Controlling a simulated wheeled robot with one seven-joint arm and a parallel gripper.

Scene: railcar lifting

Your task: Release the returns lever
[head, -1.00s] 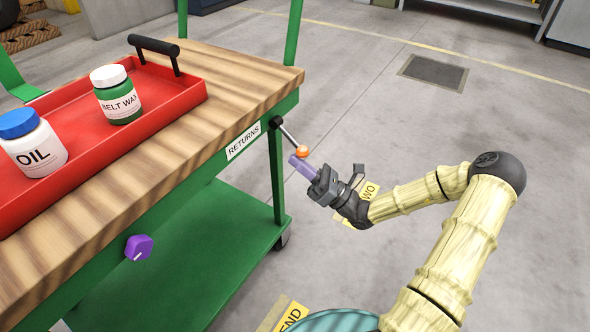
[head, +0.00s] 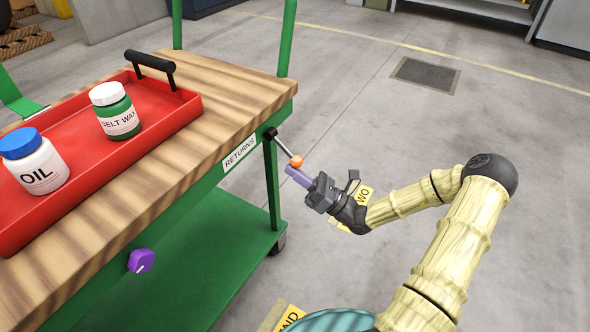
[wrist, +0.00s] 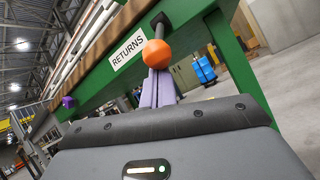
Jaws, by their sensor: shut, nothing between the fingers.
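The returns lever (head: 283,147) is a thin metal rod on a black pivot at the corner of the green cart, next to the RETURNS label (head: 240,154). It slopes down and outward to an orange knob (head: 297,161). My gripper (head: 291,172) is shut and empty, its purple fingers just below the knob.
A red tray (head: 190,105) with an OIL bottle (head: 35,162) and a BELT WAX bottle (head: 116,112) sits on the wooden cart top (head: 235,85). A purple knob (head: 141,260) is on the cart's side. The floor right of the cart is open.

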